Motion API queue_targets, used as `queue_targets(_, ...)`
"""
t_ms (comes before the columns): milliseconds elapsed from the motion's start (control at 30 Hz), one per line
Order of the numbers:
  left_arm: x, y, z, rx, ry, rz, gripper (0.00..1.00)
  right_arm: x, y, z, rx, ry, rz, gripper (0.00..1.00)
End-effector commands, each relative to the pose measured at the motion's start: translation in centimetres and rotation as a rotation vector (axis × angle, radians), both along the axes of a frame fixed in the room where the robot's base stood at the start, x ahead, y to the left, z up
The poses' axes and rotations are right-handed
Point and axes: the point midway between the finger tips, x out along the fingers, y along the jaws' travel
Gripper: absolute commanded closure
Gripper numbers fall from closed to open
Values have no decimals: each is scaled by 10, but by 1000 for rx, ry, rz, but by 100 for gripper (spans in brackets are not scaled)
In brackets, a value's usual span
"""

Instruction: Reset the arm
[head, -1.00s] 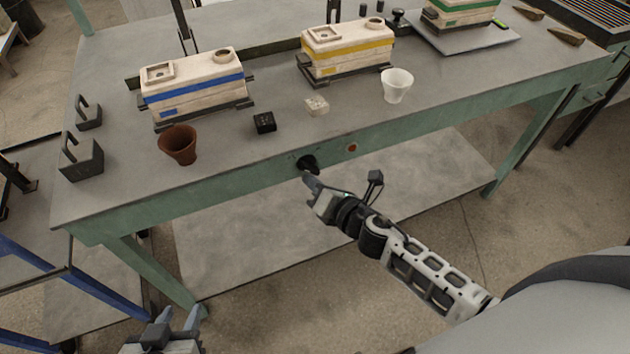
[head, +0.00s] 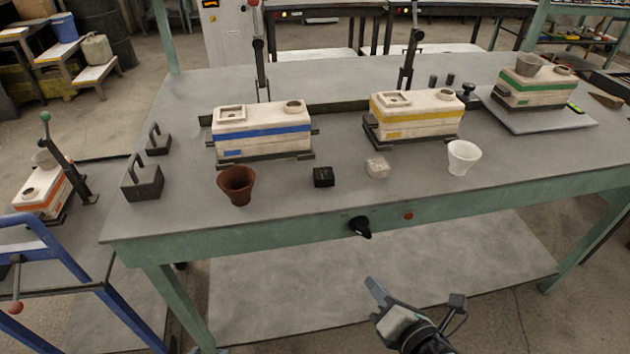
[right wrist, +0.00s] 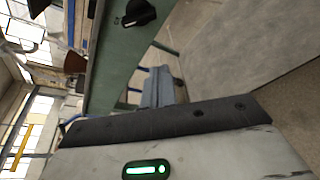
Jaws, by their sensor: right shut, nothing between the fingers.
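My right gripper (head: 382,300) is in front of the table (head: 290,225), below its front edge, in the head view. It is shut and empty, apart from everything. In the right wrist view its fingers (right wrist: 158,88) point toward the green table frame. A black knob (head: 360,227) on the table's front apron is above and left of the gripper; it also shows in the right wrist view (right wrist: 140,13). My left gripper does not show in the head view now.
On the table stand blue-banded (head: 262,135), yellow-banded (head: 415,118) and green-banded (head: 535,88) moulds. A brown cup (head: 237,185), a white cup (head: 463,157), a black block (head: 323,177) and a pale block (head: 376,167) stand near the front. Black weights (head: 143,180) are at left.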

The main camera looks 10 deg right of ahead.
Motion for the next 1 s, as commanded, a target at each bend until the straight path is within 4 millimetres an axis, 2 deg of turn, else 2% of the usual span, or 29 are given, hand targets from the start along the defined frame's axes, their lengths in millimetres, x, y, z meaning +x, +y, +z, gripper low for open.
queue_targets(67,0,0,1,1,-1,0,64,-5,-1,0,169,59,-73,100)
queue_targets(133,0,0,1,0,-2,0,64,-12,-3,-1,430,150,-186,100)
queue_targets(300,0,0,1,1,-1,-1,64,-40,2,-12,1224,434,-543,100)
queue_targets(400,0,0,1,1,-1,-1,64,-56,11,-17,1618,583,-732,100)
queue_targets(500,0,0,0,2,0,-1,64,-68,21,-19,1889,693,-871,100)
queue_targets(600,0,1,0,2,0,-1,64,-75,27,-19,2030,754,-947,100)
queue_targets(667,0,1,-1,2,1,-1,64,-76,29,-19,2064,767,-965,100)
queue_targets(1000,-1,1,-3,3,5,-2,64,-76,29,-19,2066,769,-965,100)
